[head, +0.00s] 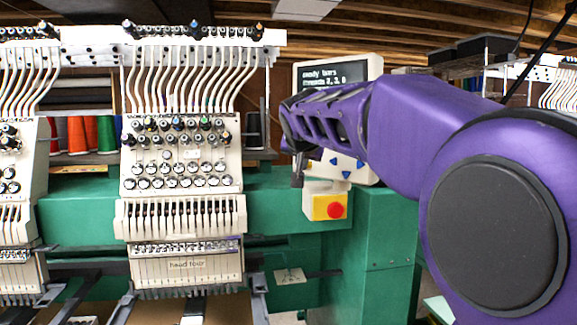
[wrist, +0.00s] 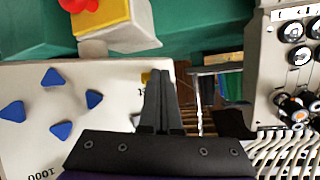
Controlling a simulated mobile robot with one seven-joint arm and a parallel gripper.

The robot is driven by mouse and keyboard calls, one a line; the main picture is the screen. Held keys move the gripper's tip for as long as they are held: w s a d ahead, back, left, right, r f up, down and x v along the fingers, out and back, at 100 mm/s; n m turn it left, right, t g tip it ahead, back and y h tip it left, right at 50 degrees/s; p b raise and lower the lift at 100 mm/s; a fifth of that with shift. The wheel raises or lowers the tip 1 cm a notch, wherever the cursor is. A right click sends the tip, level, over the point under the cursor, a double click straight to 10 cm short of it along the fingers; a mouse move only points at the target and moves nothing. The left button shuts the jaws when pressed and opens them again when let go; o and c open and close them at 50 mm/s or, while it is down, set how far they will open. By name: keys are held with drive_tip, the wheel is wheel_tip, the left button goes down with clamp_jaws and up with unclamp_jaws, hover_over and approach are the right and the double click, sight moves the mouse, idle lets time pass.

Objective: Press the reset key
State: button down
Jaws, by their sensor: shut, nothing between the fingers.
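The control panel (head: 372,68) stands right of the sewing head, its dark screen (head: 318,75) lit with white text and partly behind my arm. In the wrist view the panel (wrist: 105,80) appears turned over, with several blue arrow keys (wrist: 53,77). A small orange-yellow key (wrist: 147,77) shows at the panel's edge, partly covered by my fingers; its label is mostly hidden, so I cannot confirm it is the reset key. My gripper (wrist: 160,74) is shut and empty, its fingertips over or beside this key. I cannot tell whether they touch. In the head view my gripper (head: 298,180) is at the panel's left edge.
A red button on a yellow box (head: 327,206) sits just below the panel. The embroidery head (head: 182,170) with knobs and white thread tubes stands to the left. A green machine body (head: 375,240) lies below and behind. Coloured thread cones (head: 92,133) stand farther left.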

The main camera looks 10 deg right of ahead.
idle(0.3)
drive_tip(key=shift+s+a+b, duration=0.5)
drive_tip(key=shift+s+a, duration=0.05)
drive_tip(key=shift+a, duration=0.1)
drive_tip(key=s+a+b, duration=0.2)
drive_tip(key=s+a, duration=0.1)
drive_tip(key=shift+s+a, duration=0.15)
drive_tip(key=shift+a, duration=0.25)
idle(0.4)
